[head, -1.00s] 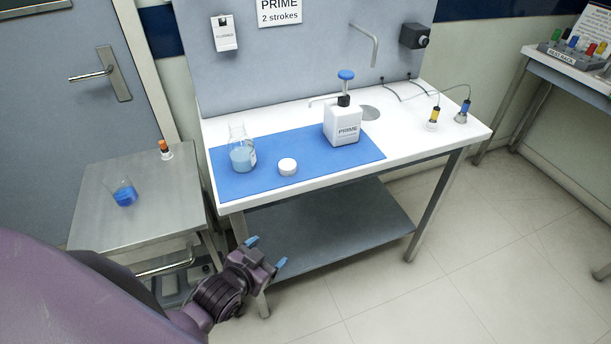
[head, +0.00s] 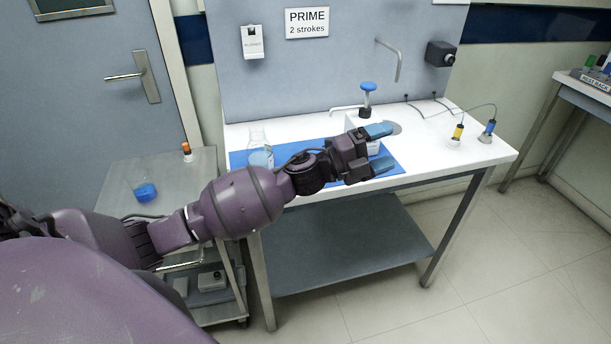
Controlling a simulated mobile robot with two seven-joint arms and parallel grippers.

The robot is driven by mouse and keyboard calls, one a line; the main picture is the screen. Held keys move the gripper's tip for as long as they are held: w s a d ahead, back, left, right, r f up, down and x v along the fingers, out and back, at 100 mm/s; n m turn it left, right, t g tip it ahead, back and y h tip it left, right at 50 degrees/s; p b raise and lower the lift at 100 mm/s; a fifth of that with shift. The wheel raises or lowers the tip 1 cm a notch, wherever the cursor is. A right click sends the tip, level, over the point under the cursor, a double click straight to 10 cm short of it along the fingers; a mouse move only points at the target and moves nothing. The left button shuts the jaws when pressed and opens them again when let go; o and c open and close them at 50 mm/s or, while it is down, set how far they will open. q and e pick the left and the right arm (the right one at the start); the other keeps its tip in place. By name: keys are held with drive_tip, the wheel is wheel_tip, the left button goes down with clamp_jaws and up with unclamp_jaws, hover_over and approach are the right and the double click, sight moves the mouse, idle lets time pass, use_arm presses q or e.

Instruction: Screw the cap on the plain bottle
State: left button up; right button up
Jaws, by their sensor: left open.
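The plain bottle (head: 259,153) is clear glass with pale blue liquid. It stands on the left of the blue mat (head: 238,159), its lower part partly covered by my left arm. No cap shows on its neck. My left gripper (head: 380,148) is open, with blue fingertips pointing right, in front of the mat's right part. My right gripper is not in view.
The PRIME pump bottle with a blue top (head: 368,87) stands behind my left gripper, its body mostly covered. Two small probes on cables stand at the bench's right (head: 488,131). A steel side table (head: 185,170) holds a beaker (head: 145,190) with blue liquid.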

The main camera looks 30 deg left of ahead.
use_arm(q)
drive_tip(key=a+f+m+g+y+b, duration=0.1)
drive_tip(key=a+f+m+g+y, duration=0.1)
drive_tip(key=a+m+g+y, duration=0.5)
drive_tip(key=a+f+m+g+y+b, duration=0.1)
drive_tip(key=a+f+m+g+y, duration=0.1)
drive_tip(key=a+m+g+y, duration=0.5)
drive_tip(key=a+m+g, duration=0.1)
drive_tip(key=a+m, duration=0.4)
drive_tip(key=m, duration=0.3)
drive_tip(key=shift+a+f+m, duration=0.2)
drive_tip(key=shift+f+m, duration=0.1)
drive_tip(key=shift+m, duration=0.1)
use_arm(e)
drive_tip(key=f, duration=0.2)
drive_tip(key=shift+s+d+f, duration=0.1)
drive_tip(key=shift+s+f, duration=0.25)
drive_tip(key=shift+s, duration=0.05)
use_arm(q)
drive_tip(key=shift+w+f, duration=0.1)
drive_tip(key=shift+f, duration=0.05)
wheel_tip(320, 180, down, 5)
drive_tip(key=shift+r, duration=0.1)
drive_tip(key=shift+f, duration=0.25)
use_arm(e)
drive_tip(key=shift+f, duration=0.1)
